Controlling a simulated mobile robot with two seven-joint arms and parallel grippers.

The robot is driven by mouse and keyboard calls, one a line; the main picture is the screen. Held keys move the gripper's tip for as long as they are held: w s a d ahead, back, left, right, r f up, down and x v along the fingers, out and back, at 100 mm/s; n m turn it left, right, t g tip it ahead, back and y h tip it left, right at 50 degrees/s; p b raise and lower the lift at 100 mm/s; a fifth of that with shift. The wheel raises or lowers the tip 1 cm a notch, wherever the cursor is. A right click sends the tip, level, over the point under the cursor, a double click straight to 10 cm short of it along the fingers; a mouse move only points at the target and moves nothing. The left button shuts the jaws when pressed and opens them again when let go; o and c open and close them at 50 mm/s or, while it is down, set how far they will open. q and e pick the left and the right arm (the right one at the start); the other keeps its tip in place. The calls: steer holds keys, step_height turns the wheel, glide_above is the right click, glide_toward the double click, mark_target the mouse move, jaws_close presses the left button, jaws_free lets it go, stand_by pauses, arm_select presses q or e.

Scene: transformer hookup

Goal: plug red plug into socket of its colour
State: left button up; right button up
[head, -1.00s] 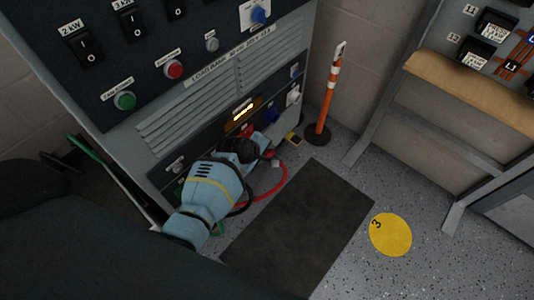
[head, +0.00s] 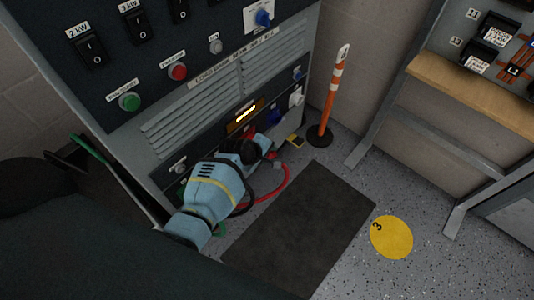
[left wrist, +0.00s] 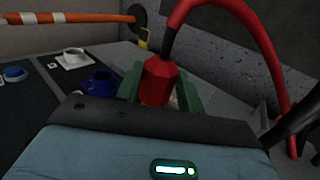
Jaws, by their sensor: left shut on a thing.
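My left gripper (head: 266,157) is in front of the lower socket strip of the grey console. In the left wrist view its green fingers (left wrist: 160,91) are shut on the red plug (left wrist: 158,82), with the red cable rising from its back. In the head view the plug is mostly hidden by the gripper, and the red cable (head: 284,184) loops down beside it. A blue socket (left wrist: 97,82) and a white socket (left wrist: 75,58) show left of the plug in the wrist view. My right gripper is not in view.
The console (head: 190,85) has switches and buttons above the strip. An orange-and-white post (head: 329,95) stands right of it. A dark mat (head: 300,220) and a yellow floor disc (head: 391,237) lie on clear floor. A workbench (head: 475,95) is at the right.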

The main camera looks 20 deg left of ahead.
arm_select(q)
steer(key=shift+w+a, duration=0.1)
steer(key=shift+a, duration=0.05)
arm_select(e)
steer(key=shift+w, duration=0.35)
arm_select(q)
steer(key=shift+w+a, duration=0.1)
steer(key=shift+a, duration=0.2)
steer(key=shift+w+a, duration=0.15)
steer(key=shift+a, duration=0.3)
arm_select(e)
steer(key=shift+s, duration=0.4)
arm_select(q)
steer(key=shift+w+a, duration=0.1)
steer(key=shift+a, duration=0.2)
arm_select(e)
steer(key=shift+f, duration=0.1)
arm_select(q)
steer(key=shift+w+a, duration=0.15)
steer(key=shift+a, duration=0.3)
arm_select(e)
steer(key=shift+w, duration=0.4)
arm_select(q)
steer(key=o, duration=0.9)
steer(key=shift+o, duration=0.4)
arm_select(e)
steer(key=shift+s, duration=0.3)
arm_select(q)
steer(key=shift+o, duration=0.4)
